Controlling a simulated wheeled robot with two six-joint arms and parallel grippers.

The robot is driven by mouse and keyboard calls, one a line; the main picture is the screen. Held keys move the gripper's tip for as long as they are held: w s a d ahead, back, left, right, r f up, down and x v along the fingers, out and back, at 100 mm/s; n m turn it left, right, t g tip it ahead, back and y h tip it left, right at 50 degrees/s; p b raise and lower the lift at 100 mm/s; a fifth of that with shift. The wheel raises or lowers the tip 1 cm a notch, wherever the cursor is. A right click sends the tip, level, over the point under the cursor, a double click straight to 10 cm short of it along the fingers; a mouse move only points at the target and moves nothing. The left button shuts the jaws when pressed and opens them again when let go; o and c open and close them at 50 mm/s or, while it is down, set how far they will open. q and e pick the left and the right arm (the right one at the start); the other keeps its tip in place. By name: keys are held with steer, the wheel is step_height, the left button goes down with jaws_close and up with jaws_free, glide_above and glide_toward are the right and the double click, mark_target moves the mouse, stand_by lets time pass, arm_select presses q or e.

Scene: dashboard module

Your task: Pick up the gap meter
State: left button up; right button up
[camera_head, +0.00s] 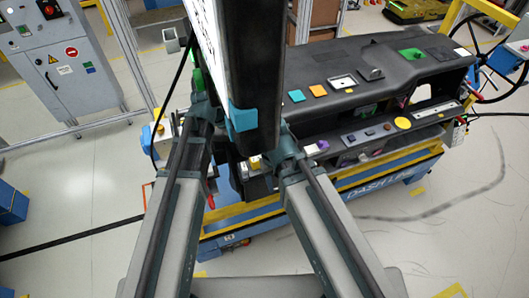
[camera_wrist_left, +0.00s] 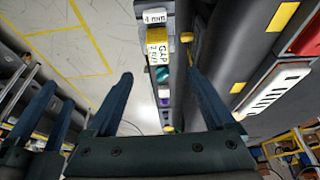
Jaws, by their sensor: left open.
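The gap meter (camera_wrist_left: 158,50), a yellow block with a white label reading "GAP" and "2 mm", lies in a narrow row of small parts in the left wrist view. My left gripper (camera_wrist_left: 159,73) is open and empty, its fingertips on either side of the row and short of the meter. Whether a finger touches anything is unclear. My right gripper (camera_wrist_left: 60,94) shows at the left of the left wrist view, its two fingers apart and empty.
A white "4 mm" block (camera_wrist_left: 154,17) sits just beyond the meter; teal and purple parts (camera_wrist_left: 163,92) lie nearer. The black dashboard (camera_head: 320,65) rises beside the row, on a blue and yellow cart (camera_head: 400,180). A grey control cabinet (camera_head: 65,70) stands at left. Open floor lies left.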

mark_target(255, 163)
arm_select(q)
steer(key=b+x, duration=0.7)
steer(key=shift+f, duration=0.4)
steer(key=shift+w+d+f+b, duration=0.1)
steer(key=shift+d+f+b, duration=0.15)
steer(key=shift+f+b, duration=0.25)
steer(key=b+x, duration=0.5)
steer(key=shift+s+a+f, duration=0.1)
steer(key=shift+s+f, duration=0.05)
steer(key=shift+s, duration=0.05)
jaws_close()
